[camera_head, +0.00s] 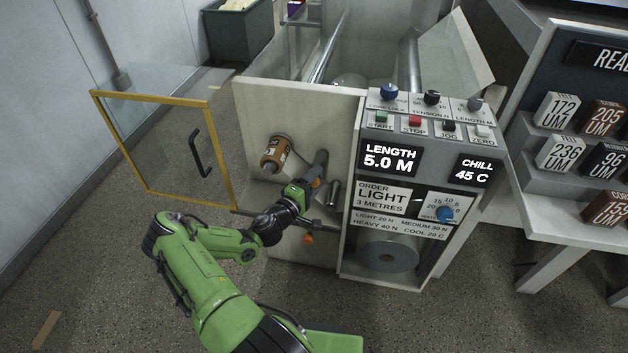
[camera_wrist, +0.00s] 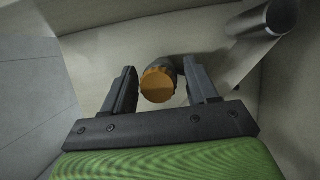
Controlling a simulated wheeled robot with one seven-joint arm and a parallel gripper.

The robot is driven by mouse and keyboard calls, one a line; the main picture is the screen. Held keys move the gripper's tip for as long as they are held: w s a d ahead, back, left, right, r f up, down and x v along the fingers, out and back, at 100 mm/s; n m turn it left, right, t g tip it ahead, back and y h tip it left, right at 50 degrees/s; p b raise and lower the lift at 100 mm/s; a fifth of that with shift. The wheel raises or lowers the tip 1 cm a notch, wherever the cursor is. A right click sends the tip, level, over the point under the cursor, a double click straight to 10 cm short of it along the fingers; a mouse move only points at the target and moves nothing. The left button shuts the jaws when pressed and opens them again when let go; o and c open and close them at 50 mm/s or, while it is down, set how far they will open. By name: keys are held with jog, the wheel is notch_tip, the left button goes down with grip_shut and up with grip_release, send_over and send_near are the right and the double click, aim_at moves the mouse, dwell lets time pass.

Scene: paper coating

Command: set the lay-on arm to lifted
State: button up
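An orange-capped knob (camera_wrist: 157,86) sits between the two fingers of my gripper (camera_wrist: 160,88) in the wrist view. A dark bar runs right from behind it; I take this bar and knob for the lay-on arm. The fingers stand apart, with a narrow gap showing at the knob's right side, so the gripper looks open around it. In the head view my gripper (camera_head: 312,186) is at the machine's open left bay, where it hides most of the knob. A grey cylinder (camera_head: 320,162) stands just above it. The arm's exact tilt is hard to tell.
A yellow-framed clear door (camera_head: 170,195) hangs open at the left. A brown roll (camera_head: 276,154) sits up and left of my gripper. A metal roller (camera_head: 333,192) and another orange knob (camera_head: 308,239) are close by. The control panel (camera_head: 425,118) is to the right.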

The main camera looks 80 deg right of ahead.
jog(key=p+v, duration=0.2)
jog(key=v, duration=1.3)
jog(key=shift+w+a, duration=0.2)
jog(key=shift+a, duration=0.15)
